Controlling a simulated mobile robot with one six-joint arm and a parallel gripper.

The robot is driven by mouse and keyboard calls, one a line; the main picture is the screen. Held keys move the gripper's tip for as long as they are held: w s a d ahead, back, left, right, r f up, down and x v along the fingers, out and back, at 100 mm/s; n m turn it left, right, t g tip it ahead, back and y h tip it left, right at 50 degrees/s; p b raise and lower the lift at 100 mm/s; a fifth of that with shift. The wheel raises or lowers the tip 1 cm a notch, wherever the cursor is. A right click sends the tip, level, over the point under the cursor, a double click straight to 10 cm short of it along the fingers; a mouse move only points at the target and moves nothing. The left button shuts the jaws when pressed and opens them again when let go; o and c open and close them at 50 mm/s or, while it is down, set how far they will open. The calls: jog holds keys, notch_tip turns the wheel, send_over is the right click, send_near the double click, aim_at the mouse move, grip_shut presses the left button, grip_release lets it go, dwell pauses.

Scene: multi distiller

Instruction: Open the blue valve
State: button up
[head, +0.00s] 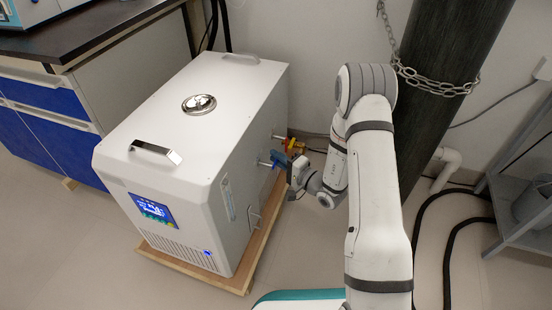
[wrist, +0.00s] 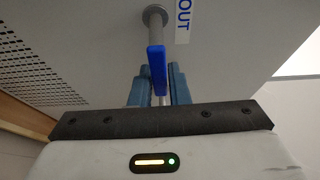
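The blue valve's handle (wrist: 157,68) shows in the wrist view as a flat blue lever below a grey metal pipe end (wrist: 155,18). In the head view the blue valve (head: 268,162) is on the right side of the white distiller (head: 190,140). My gripper (wrist: 159,84) has one finger on each side of the lever, close to it. I cannot tell whether the fingers press on the lever or leave small gaps. In the head view my gripper (head: 292,172) is at the valve, and its fingertips are hard to make out.
A second valve with red and yellow parts (head: 290,145) is just behind the blue one. An "OUT" label (wrist: 184,18) is beside the pipe. The distiller stands on a wooden base (head: 190,267). A dark cylinder with a chain (head: 440,82) stands behind my arm.

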jog(key=o, duration=0.4)
jog(key=shift+c, duration=0.2)
jog(key=p+v, duration=0.2)
jog(key=v, duration=0.5)
jog(key=shift+s+d+p, duration=0.3)
jog(key=shift+r, duration=0.15)
